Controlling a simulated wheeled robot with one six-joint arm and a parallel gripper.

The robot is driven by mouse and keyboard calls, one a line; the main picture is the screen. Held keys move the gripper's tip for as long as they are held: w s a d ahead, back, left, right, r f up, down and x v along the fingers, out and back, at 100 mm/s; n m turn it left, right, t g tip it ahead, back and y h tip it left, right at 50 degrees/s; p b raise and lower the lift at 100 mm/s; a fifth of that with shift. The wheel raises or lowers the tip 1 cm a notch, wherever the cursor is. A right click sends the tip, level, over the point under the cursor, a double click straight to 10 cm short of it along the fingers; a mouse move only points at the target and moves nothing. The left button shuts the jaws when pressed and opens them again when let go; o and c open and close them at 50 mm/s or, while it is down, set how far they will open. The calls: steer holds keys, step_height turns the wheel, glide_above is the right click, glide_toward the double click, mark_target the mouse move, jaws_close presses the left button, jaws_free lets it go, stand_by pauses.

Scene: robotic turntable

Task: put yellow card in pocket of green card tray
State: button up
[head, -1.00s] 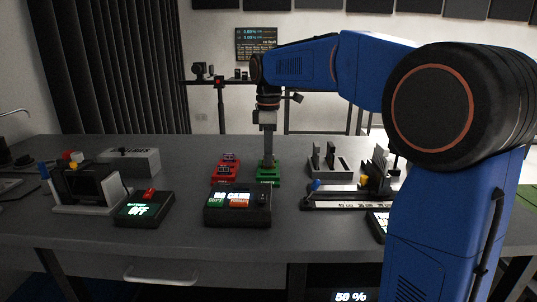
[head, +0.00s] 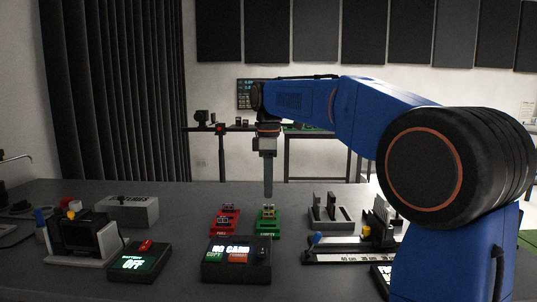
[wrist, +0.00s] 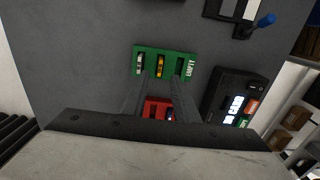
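The green card tray (head: 267,230) stands on the table, beside the red tray (head: 224,224). In the wrist view the green tray (wrist: 168,49) has several slots and a label reading EMPTY. A narrow yellow piece, seemingly the yellow card (wrist: 160,66), stands in its middle slot. A pale piece with some yellow (wrist: 138,66) is in the left slot; the right slot looks dark. My gripper (head: 268,196) points down just above the green tray. In the wrist view its fingers (wrist: 160,88) are apart with nothing between them. The red tray (wrist: 157,109) shows beyond the gap.
A control box (head: 237,259) reading NO CARD stands in front of the trays. A grey rack (head: 331,217) and a slide device (head: 350,252) are at right. A box reading OFF (head: 140,262) and a grey block (head: 127,210) are at left.

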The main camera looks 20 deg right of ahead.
step_height(320, 180, up, 10)
steer(key=shift+r, duration=0.2)
stand_by(0.4)
